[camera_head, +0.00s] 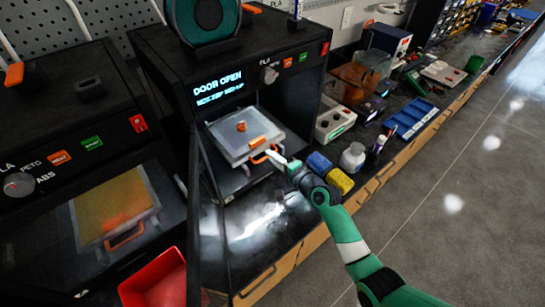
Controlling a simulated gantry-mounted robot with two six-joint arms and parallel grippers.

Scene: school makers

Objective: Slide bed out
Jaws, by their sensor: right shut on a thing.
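The bed (238,133) is a light grey square plate inside the open 3D printer (170,60), with a small orange print (241,126) on top. An orange handle (266,148) is at its front edge. My right gripper (279,156), on a green and white arm, is at this handle and shut on it; the exact finger contact is small in the picture. The printer door (207,235) stands open, swung toward the front left. The display (219,87) reads "DOOR OPEN". My left gripper is not in view.
A second printer (85,160) stands at left with its door closed. A red bin (156,281) sits at the lower left. The bench before the printer is clear.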

